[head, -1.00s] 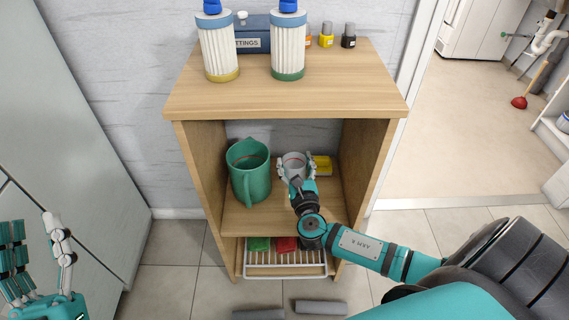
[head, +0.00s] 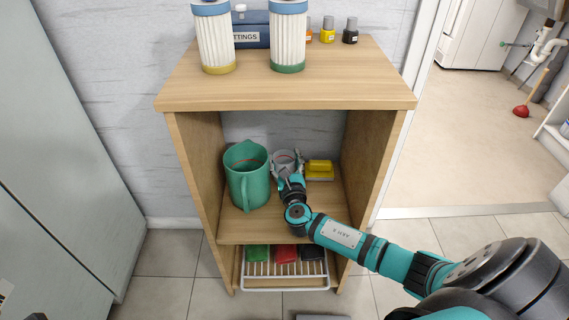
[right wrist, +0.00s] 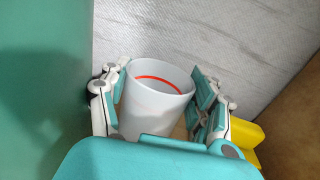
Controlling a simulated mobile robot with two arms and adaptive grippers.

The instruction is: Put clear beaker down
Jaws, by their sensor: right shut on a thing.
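The clear beaker (head: 284,158) looks pale grey with a red ring inside. It is upright in the cabinet's open compartment, towards the back. My right gripper (head: 288,168) reaches in from the front and is shut on it. In the right wrist view the beaker (right wrist: 156,108) stands between the fingers of my right gripper (right wrist: 160,100); the palm hides its base, so I cannot tell if it touches the shelf (head: 248,226). Only what looks like a fingertip of my left gripper (head: 37,316) shows at the bottom left edge.
A green jug (head: 247,180) stands close left of the beaker. A yellow object (head: 320,170) lies close right. The wooden cabinet (head: 280,98) has side walls around the compartment and filter cartridges on top. A white rack (head: 285,283) with coloured items sits below.

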